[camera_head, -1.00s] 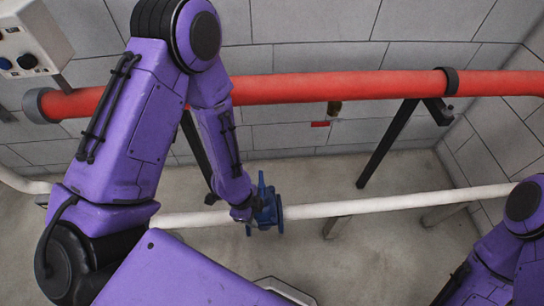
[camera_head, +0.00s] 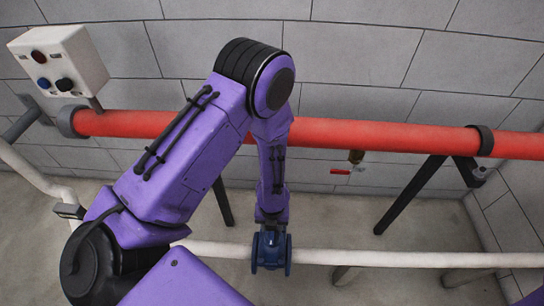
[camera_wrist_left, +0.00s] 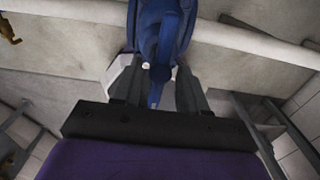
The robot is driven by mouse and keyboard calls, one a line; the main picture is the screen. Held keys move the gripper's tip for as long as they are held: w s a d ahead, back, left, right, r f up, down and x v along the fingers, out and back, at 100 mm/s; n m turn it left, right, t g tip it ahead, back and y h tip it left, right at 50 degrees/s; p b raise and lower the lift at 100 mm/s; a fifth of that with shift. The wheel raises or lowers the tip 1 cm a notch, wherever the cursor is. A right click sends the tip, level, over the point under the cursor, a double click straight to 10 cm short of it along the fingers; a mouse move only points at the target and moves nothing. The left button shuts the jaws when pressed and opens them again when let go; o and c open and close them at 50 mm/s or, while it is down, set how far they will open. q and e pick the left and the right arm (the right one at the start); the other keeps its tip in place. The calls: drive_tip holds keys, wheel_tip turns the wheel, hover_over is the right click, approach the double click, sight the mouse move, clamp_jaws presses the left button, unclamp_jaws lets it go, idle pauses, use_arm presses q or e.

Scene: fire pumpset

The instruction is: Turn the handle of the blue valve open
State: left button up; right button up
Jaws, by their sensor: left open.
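The blue valve (camera_head: 271,252) sits in the white pipe, its flanges showing below my left gripper (camera_head: 271,218) in the head view. In the left wrist view the blue valve (camera_wrist_left: 165,22) fills the top middle. A narrow blue part, seemingly its handle (camera_wrist_left: 156,92), reaches down between the two dark fingers of my left gripper (camera_wrist_left: 156,88). The fingers are open, one on each side of it; whether either touches it I cannot tell. In the head view my forearm and gripper hide the handle. My right gripper is not in view.
The white pipe (camera_head: 400,258) runs low across the view on short supports. A thick red pipe (camera_head: 380,135) runs above it along the grey block wall, with black slanted braces (camera_head: 410,195). A small red-handled tap (camera_head: 348,170) and a white button box (camera_head: 60,62) are behind.

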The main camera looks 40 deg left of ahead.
use_arm(q)
clamp_jaws()
drive_tip(key=shift+n, duration=0.3)
